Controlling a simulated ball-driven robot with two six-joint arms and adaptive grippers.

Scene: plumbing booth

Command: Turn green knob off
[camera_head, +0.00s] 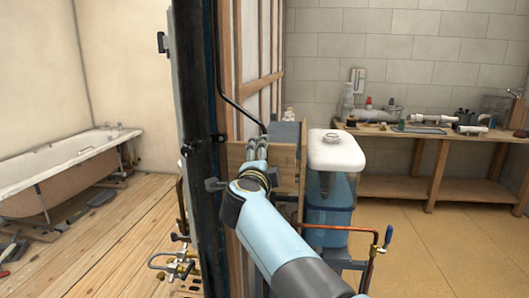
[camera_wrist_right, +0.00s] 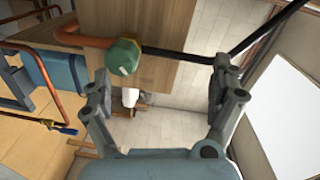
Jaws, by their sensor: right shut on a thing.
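The green knob (camera_wrist_right: 123,57) shows in the right wrist view, at the end of a copper pipe (camera_wrist_right: 95,40) in front of a wooden board (camera_wrist_right: 150,30). In the head view my right gripper (camera_head: 257,146) reaches up to the wooden board (camera_head: 285,165), and the knob is hidden there. My left gripper is not in view.
A white-topped tank with a blue lower part (camera_head: 330,200) stands just right of my right arm. A copper pipe with a blue handle (camera_head: 388,236) juts out below it. A dark post (camera_head: 202,130) stands close on the left. A workbench (camera_head: 400,187) is at the back right, with clear floor before it.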

